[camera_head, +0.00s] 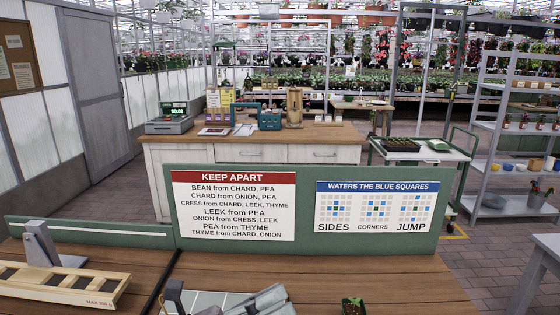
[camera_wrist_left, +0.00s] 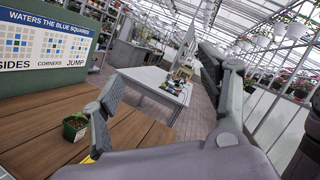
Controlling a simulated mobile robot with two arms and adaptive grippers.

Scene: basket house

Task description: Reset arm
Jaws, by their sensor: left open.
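My right gripper is not in view.
A green board with two signs (camera_head: 306,178) stands along the table's far edge. A slotted wooden rack (camera_head: 62,287) and a grey upright bracket (camera_head: 40,243) are at the left. Beyond are a wooden counter (camera_head: 255,136), a cart (camera_head: 419,153) and a grey shelf (camera_head: 515,125).

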